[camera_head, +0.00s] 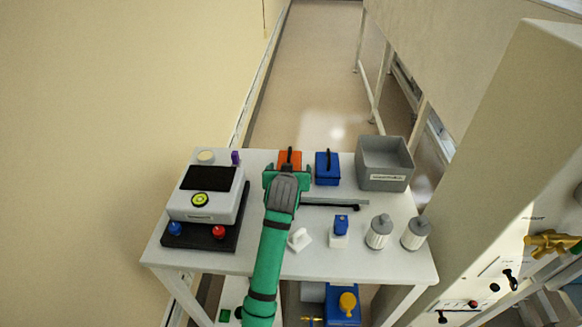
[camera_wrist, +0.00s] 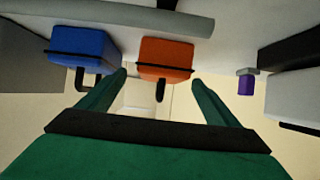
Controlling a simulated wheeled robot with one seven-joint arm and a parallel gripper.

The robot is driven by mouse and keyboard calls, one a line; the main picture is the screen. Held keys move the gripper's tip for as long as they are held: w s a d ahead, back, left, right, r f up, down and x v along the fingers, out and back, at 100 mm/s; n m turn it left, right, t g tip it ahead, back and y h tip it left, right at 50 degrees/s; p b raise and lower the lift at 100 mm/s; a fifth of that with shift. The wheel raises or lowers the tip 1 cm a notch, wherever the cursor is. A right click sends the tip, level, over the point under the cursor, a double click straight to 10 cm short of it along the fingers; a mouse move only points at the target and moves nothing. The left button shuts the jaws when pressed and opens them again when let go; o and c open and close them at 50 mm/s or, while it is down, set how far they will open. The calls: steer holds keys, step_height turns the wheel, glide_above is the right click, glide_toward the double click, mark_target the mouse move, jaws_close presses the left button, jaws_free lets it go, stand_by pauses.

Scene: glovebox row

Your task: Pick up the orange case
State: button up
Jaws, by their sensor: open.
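The orange case (camera_head: 290,158) stands on the white table near its far edge, with a dark handle on it. In the head view my gripper (camera_head: 288,172) covers its near part. In the wrist view the orange case (camera_wrist: 165,60) is at the upper middle, with its black handle (camera_wrist: 160,92) pointing down the picture. My gripper (camera_wrist: 160,78) is open, with one green finger on each side of the case's handle. Nothing is held. I cannot tell whether the fingers touch the case.
A blue case (camera_head: 328,168) stands close to the right of the orange one, with a grey bin (camera_head: 384,178) beyond it. A white device (camera_head: 207,194) and a small purple item (camera_head: 235,157) are on the left. A grey bar (camera_head: 330,203) lies nearer. Grey-white canisters (camera_head: 379,232) stand at front right.

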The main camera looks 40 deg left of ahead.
steer(key=shift+x, duration=3.25)
steer(key=shift+s+a+f, duration=0.1)
steer(key=shift+a, duration=0.05)
steer(key=shift+c, duration=0.3)
steer(key=c, duration=1.4)
steer(key=shift+r, duration=0.2)
steer(key=shift+c, duration=0.2)
